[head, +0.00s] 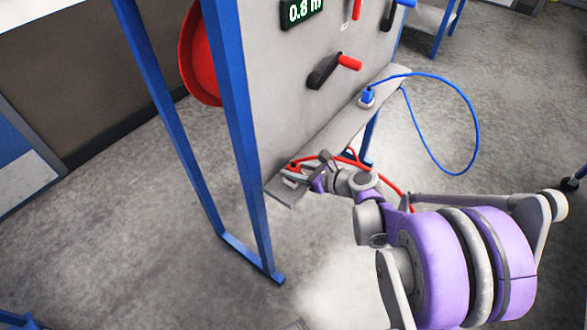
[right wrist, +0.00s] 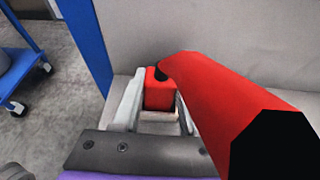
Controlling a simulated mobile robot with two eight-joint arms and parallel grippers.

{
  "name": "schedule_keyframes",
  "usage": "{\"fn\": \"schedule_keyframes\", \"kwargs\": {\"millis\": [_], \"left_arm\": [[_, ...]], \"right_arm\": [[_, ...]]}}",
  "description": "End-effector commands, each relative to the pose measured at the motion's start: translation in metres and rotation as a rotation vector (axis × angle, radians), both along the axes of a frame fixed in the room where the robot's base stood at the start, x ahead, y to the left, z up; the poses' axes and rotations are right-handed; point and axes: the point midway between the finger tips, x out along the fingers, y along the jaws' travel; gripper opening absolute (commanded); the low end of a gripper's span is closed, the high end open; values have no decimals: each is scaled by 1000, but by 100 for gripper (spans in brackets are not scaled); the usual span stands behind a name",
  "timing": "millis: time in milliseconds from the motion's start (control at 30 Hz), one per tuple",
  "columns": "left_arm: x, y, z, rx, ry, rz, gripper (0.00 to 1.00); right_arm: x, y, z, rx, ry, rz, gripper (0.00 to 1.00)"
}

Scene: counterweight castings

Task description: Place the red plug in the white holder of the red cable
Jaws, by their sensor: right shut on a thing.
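The red plug (head: 294,167) is at the left end of the grey shelf, in the grasp of my right gripper (head: 303,174). In the right wrist view the red plug (right wrist: 158,93) sits between the two pale fingers, which are shut on it. The red cable (head: 388,180) runs from the plug back past my right arm; it shows large and close in the right wrist view (right wrist: 215,105). The white holder of the red cable cannot be told apart from the pale fingers around the plug. Whether the plug is seated or just above the shelf is unclear. My left gripper is out of view.
The grey shelf (head: 332,135) runs along the foot of an upright panel (head: 290,65). A blue plug (head: 367,95) stands in its holder farther along, its blue cable (head: 477,120) looping right. A black crank with a red handle (head: 348,62) juts out above. Blue frame legs (head: 240,150) stand left.

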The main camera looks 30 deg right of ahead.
Motion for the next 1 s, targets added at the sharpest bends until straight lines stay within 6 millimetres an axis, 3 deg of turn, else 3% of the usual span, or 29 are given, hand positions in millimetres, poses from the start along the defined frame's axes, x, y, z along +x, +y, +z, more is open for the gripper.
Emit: {"fn": "schedule_keyframes", "kwargs": {"millis": [100,133,300,667,1000], "left_arm": [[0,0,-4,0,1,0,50],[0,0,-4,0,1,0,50],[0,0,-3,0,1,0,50],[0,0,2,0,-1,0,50],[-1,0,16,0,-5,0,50]], "right_arm": [[0,0,-4,0,0,0,0],[0,0,-4,0,0,0,46],[0,0,-3,0,0,0,72],[-1,-1,3,0,0,-1,72],[-58,-25,28,0,-1,-6,72]]}}
